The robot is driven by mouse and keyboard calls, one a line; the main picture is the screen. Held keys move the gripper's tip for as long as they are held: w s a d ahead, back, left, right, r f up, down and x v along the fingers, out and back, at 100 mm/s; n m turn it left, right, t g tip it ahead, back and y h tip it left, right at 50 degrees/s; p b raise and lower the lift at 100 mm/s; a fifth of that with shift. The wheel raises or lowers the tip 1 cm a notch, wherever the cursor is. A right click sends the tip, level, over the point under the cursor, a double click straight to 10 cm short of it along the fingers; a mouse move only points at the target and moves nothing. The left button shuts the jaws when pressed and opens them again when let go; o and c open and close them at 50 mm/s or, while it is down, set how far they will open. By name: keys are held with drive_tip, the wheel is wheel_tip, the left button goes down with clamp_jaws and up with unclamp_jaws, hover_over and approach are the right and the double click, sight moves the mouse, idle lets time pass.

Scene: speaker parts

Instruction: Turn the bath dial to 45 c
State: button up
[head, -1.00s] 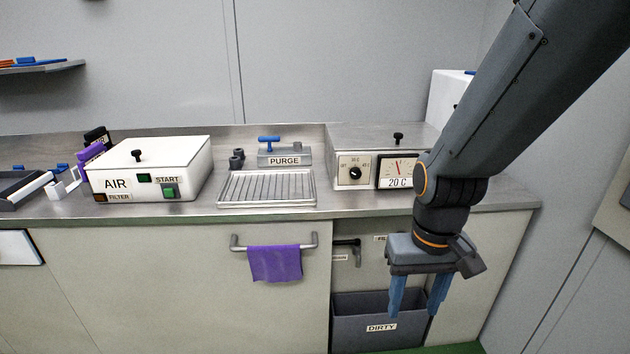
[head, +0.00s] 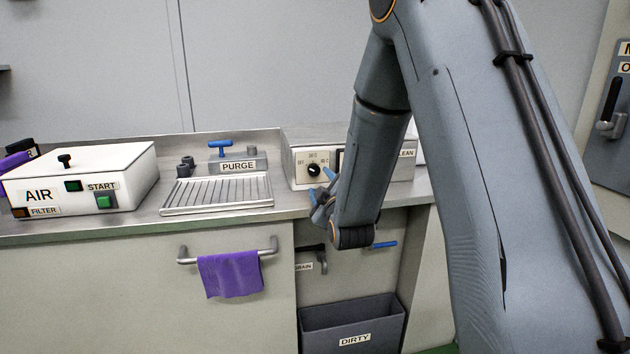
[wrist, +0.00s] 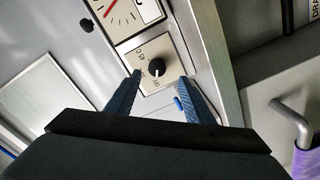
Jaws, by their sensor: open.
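The bath dial is a round black knob (head: 314,170) on a pale plate on the front of the bath unit (head: 299,155). In the wrist view the black knob (wrist: 156,68) shows just beyond and between my fingertips, and no contact is visible. My gripper (head: 322,198) is open and empty, its blue fingers pointing toward the dial; it also fills the lower wrist view (wrist: 160,82). The bath's gauge (wrist: 122,14) with a red needle shows beside the dial in the wrist view. My arm hides the gauge in the head view.
A PURGE block (head: 238,164) with a blue handle and a ribbed drain tray (head: 217,207) stand left of the bath. Below are a towel bar (head: 184,258) with a purple cloth (head: 231,275), a drain valve (head: 312,250) and a DIRTY bin (head: 352,312).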

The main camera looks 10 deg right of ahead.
sight(315, 171)
drive_tip(key=shift+w+r, duration=0.15)
drive_tip(key=shift+w, duration=0.45)
drive_tip(key=w, duration=0.6)
drive_tip(key=shift+w, duration=0.4)
drive_tip(key=c, duration=1)
